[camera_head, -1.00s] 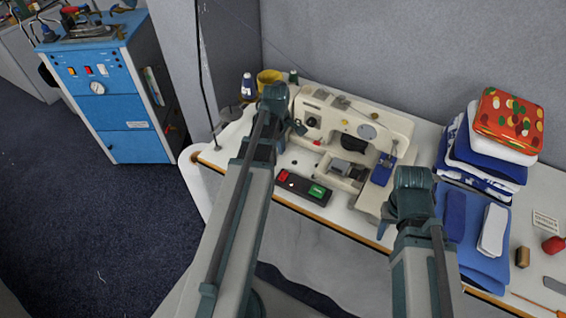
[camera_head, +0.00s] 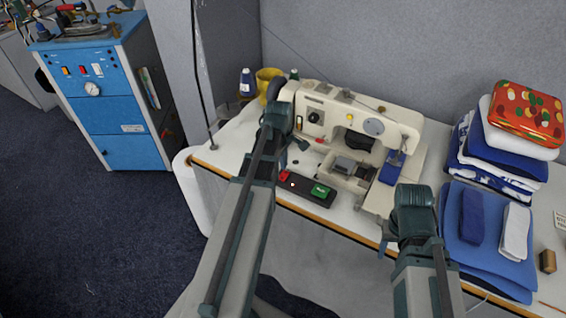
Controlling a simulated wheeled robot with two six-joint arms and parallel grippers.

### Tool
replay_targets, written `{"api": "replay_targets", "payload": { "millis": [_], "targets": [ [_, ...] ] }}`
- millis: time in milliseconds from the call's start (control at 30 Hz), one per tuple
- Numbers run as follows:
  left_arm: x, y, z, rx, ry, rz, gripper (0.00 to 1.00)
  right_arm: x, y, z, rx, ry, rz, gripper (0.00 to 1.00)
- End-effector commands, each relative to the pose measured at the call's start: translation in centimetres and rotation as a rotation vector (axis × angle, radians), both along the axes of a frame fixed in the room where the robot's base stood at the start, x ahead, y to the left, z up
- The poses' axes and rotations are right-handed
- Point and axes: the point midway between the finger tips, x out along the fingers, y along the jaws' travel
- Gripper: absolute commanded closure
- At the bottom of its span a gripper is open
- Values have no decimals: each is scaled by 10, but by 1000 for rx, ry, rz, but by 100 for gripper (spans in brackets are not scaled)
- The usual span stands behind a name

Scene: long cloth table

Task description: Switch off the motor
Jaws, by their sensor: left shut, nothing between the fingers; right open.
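A black switch box (camera_head: 306,189) with a red button (camera_head: 285,177) and a green button (camera_head: 320,191) sits near the table's front edge, in front of a cream sewing machine (camera_head: 372,125). My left gripper (camera_head: 302,145) is shut and empty, above and just behind the red end of the box in the picture; I cannot tell its exact height. My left wrist and forearm pass close to the box's left end. My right gripper (camera_head: 383,246) is open and empty near the table's front edge, right of the box; its fingers are largely hidden behind its wrist.
Folded blue cloths (camera_head: 488,240) and a cloth stack with a patterned red tin (camera_head: 526,114) on top lie at the right. A yellow cup (camera_head: 266,78) and thread spools stand behind the machine's left end. A blue cabinet (camera_head: 105,110) stands on the floor at left.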

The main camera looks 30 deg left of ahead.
Motion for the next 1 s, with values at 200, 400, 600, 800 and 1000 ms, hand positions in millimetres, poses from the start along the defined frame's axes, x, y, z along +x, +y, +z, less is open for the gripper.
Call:
{"api": "replay_targets", "payload": {
  "millis": [200, 400, 600, 800, 1000],
  "targets": [
    [4, 0, -31, 0, 0, 0, 100, 0, 0, -31, 0, 0, 0, 50],
    [4, 0, -35, 0, 0, 0, 100, 0, 0, -35, 0, 0, 0, 50],
    [4, 0, -34, 0, 0, 0, 100, 0, 0, -34, 0, 0, 0, 50],
    [7, 0, -41, 0, 0, 0, 100, 0, 0, -41, 0, 0, 0, 50],
    [6, -1, -39, -1, 1, 0, 100, 0, 0, -39, 0, 0, 0, 50]
  ]
}}
